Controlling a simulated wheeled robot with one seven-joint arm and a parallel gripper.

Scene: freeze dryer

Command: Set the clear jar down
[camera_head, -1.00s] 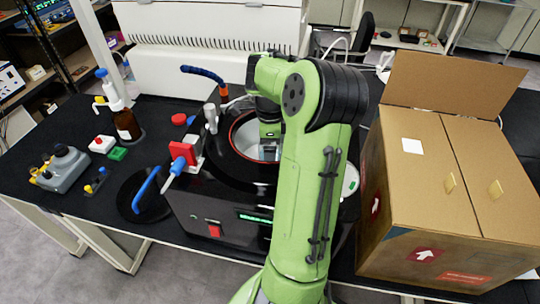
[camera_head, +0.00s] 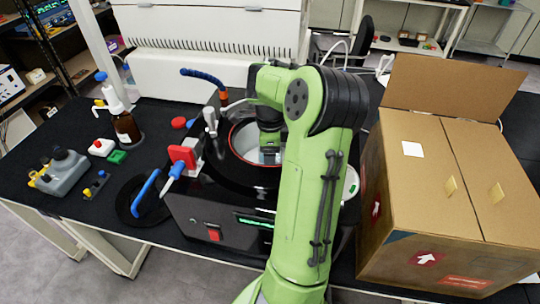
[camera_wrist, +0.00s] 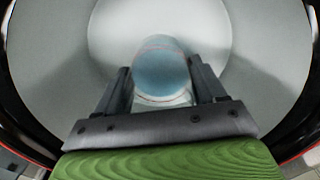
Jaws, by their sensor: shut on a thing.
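The clear jar (camera_wrist: 162,68) is a pale, see-through cylinder with a bluish tint, in the middle of the wrist view. My gripper (camera_wrist: 160,82) is shut on the jar, one finger on each side of it. The gripper and jar are down inside the round chamber (camera_wrist: 250,60) of the freeze dryer, with grey walls around them. In the head view my arm reaches into the red-rimmed opening of the black freeze dryer (camera_head: 190,215), and the arm hides much of it. I cannot tell whether the jar touches the chamber floor.
The chamber wall closely surrounds my gripper. A large cardboard box (camera_head: 420,190) stands right of the machine. A brown bottle (camera_head: 126,126) and a grey device (camera_head: 62,170) stand on the left of the table.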

